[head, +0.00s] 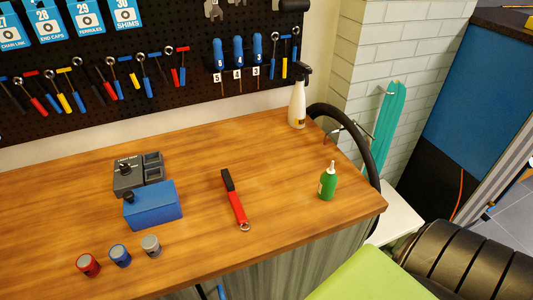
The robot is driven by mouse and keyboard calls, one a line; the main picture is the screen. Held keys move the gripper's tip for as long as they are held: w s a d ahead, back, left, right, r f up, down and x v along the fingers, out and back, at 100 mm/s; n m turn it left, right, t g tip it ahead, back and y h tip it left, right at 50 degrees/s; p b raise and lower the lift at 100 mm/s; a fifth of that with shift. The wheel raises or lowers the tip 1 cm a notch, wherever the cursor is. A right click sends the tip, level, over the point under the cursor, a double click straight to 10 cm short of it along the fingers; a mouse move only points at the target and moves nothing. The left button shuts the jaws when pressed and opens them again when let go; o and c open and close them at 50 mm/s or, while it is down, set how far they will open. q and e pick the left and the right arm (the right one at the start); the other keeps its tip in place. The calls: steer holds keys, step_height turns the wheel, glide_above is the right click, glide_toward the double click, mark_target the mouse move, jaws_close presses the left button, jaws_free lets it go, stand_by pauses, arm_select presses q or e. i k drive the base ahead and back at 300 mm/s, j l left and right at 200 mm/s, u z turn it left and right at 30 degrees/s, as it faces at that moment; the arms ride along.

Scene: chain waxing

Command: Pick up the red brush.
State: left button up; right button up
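The red brush (238,208) lies flat on the wooden workbench (285,160), near the middle of the bench. It has a red handle with a small metal ring at the end nearest me. Its dark head points to the back and slightly left. Nothing covers it, and nothing touches it but the bench top. Neither of my grippers shows in the head view.
A blue box (153,205) and a dark grey device (139,172) stand left of the brush. Red (88,265), blue (120,255) and grey (151,246) small cans stand front left. A green bottle (327,184) stands right, a white spray bottle (297,105) behind. Bench around the brush is clear.

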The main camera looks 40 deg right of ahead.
mark_target(242, 219)
steer(key=z, duration=0.9)
